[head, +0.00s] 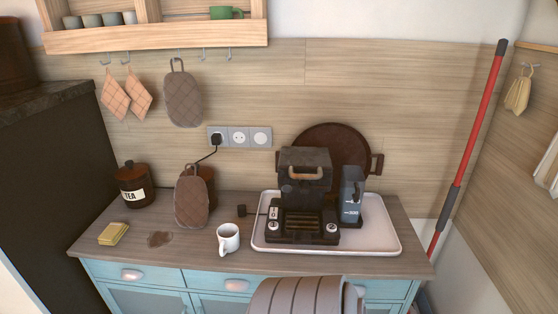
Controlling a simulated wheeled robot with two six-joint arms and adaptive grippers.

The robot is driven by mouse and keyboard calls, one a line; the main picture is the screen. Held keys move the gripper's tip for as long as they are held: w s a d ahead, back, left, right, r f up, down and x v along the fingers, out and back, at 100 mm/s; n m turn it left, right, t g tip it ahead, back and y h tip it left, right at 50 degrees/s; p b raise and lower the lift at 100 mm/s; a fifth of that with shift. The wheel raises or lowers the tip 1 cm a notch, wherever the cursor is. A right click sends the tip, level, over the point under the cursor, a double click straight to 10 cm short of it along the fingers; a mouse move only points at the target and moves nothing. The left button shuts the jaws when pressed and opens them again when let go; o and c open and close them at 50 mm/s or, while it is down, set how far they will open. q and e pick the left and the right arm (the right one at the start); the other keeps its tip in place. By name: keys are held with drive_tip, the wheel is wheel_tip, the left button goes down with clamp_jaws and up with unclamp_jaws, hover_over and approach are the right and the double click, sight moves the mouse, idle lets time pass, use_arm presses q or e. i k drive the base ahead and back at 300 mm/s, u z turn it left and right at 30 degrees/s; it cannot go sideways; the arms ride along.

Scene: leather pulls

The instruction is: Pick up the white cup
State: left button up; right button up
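The white cup (229,240) stands upright on the wooden counter top (200,256), close to its front edge. Its handle points to the left, and it looks empty from above, though the inside is small to make out. It stands just left of the pale tray (375,240), apart from it. Neither my left nor my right gripper shows in the head view.
A dark coffee machine (303,197) and a grey container (351,195) stand on the tray. Left of the cup are a brown mitt (190,197), a brown stain (160,239), a yellow sponge (113,233) and a TEA jar (133,184). A grey striped form (300,297) shows at the bottom.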

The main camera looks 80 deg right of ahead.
sight(228, 235)
drive_tip(key=u, duration=0.05)
drive_tip(key=k, duration=0.55)
drive_tip(key=z, duration=2.75)
